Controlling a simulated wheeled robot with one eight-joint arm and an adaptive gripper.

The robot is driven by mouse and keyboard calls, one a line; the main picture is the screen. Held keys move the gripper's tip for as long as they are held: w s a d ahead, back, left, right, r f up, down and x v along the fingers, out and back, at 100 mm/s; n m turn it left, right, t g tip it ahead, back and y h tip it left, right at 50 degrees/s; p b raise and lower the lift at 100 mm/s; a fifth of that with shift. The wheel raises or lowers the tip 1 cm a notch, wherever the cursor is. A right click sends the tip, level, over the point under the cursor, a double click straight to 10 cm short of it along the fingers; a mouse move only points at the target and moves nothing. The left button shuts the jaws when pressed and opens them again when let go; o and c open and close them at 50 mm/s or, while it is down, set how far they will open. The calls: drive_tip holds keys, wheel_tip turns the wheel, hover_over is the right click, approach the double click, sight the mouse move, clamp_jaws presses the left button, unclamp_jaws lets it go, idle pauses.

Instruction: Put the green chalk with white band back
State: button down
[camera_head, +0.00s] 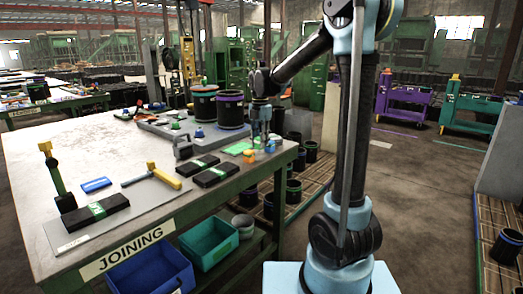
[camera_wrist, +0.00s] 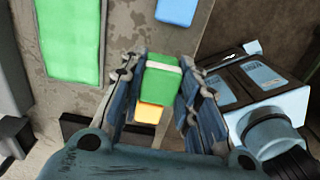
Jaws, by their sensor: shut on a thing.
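The green chalk with a white band (camera_wrist: 161,82) is between the fingers of my gripper (camera_wrist: 158,92) in the wrist view. The fingers are shut on it from both sides. The white band runs across its upper part. In the head view my gripper (camera_head: 260,140) points down at the right edge of the table, near the green sheet. The chalk itself cannot be made out there. An orange piece (camera_wrist: 148,113) shows just below the chalk in the wrist view; an orange piece also stands on the table beside the gripper in the head view (camera_head: 249,156).
The green sheet (camera_wrist: 70,35) and a blue item (camera_wrist: 177,11) lie nearby in the wrist view. Black packs with green labels (camera_head: 214,173) lie left of the gripper. Two large dark cylinders (camera_head: 230,110) stand behind it.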

drive_tip(key=shift+f, duration=1.8)
drive_tip(key=shift+f, duration=0.1)
drive_tip(key=c, duration=1.2)
unclamp_jaws()
